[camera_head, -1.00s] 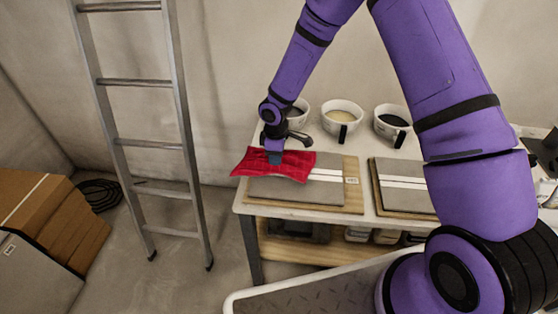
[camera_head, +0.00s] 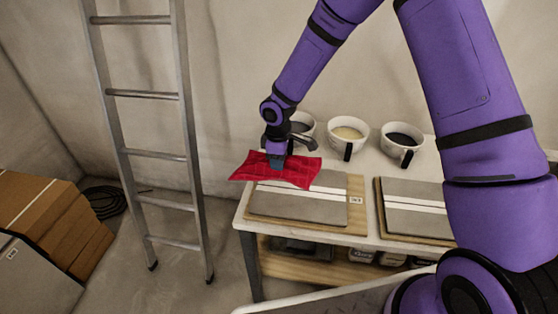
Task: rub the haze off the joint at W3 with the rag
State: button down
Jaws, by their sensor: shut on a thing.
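My gripper (camera_head: 277,160) is shut on a red rag (camera_head: 292,174), which spreads out flat below the fingers. The rag covers the back left part of a grey tile pair (camera_head: 295,205) on the left wooden board (camera_head: 357,215).
A second board (camera_head: 384,222) with grey tiles (camera_head: 415,195) lies to the right. A ladder (camera_head: 155,154) leans at the left, near cardboard boxes (camera_head: 45,225).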

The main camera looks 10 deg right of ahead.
dwell(0.5)
jog(key=s+d, duration=0.5)
jog(key=d, duration=0.9)
jog(key=shift+s+d+f, duration=0.1)
jog(key=shift+f, duration=1.7)
jog(key=shift+s+d+f, duration=0.1)
jog(key=shift+f, duration=1.7)
jog(key=shift+a+f, duration=0.1)
jog(key=shift+f, duration=0.55)
jog(key=shift+w+a, duration=0.1)
jog(key=shift+w+a, duration=0.35)
jog(key=shift+a, duration=0.6)
jog(key=shift+w+a, duration=0.3)
jog(key=shift+a, duration=0.6)
jog(key=shift+a, duration=0.1)
jog(key=shift+w+a, duration=0.3)
jog(key=shift+a, duration=0.35)
